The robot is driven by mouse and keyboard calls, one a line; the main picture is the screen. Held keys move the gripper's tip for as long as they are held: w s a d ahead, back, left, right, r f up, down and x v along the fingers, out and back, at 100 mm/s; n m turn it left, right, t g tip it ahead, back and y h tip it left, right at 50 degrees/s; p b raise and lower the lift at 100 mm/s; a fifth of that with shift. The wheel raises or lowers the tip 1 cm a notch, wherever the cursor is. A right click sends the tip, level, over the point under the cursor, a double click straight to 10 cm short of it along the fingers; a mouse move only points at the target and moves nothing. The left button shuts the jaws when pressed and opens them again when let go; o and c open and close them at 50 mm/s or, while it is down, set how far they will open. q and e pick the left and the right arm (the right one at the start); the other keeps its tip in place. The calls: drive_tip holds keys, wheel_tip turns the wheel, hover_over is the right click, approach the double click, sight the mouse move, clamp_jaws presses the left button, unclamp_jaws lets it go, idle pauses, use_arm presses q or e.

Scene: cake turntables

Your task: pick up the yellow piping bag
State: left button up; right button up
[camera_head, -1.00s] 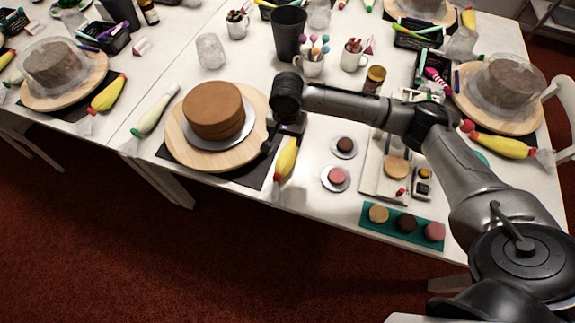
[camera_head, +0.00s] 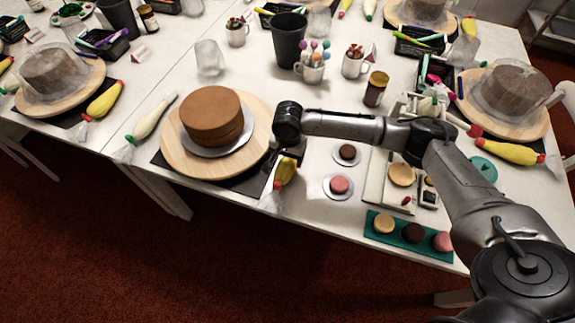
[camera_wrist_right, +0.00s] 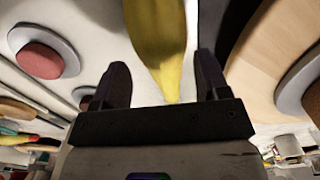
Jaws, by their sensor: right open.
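The yellow piping bag (camera_head: 286,172) lies on the white table, just right of the chocolate cake on its wooden turntable (camera_head: 179,152). Its clear end points toward the table's front edge. My right gripper (camera_head: 285,161) is over the bag's far part and hides some of it. In the right wrist view, the yellow bag (camera_wrist_right: 157,38) shows between the two fingers of my right gripper (camera_wrist_right: 161,80), which are spread apart. A gap shows between each finger and the bag. My left gripper is not in view.
Small plates with a dark macaron (camera_head: 347,152) and a pink macaron (camera_head: 338,185) stand right of the bag. A green tray (camera_head: 372,231) with several macarons is near the front edge. A black cup (camera_head: 288,40) and a clear cup (camera_head: 209,58) stand behind.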

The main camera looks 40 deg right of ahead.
sight(288, 161)
wheel_tip(288, 161, down, 4)
drive_tip(key=shift+r+b, duration=0.15)
drive_tip(key=shift+b, duration=0.7)
drive_tip(key=shift+f, duration=0.5)
drive_tip(key=shift+r, duration=0.1)
drive_tip(key=shift+c, duration=1.3)
drive_tip(key=shift+r, duration=0.3)
drive_tip(key=r, duration=0.1)
drive_tip(key=r+p, duration=0.1)
drive_tip(key=r, duration=0.1)
drive_tip(key=r+p, duration=0.1)
drive_tip(key=shift+s+d+r, duration=0.15)
drive_tip(key=shift+s+d, duration=0.05)
drive_tip(key=shift+d, duration=0.2)
drive_tip(key=s+d+r+p, duration=0.3)
drive_tip(key=s+d+r, duration=0.2)
drive_tip(key=d, duration=0.4)
drive_tip(key=shift+s+r, duration=0.25)
drive_tip(key=shift+r, duration=0.25)
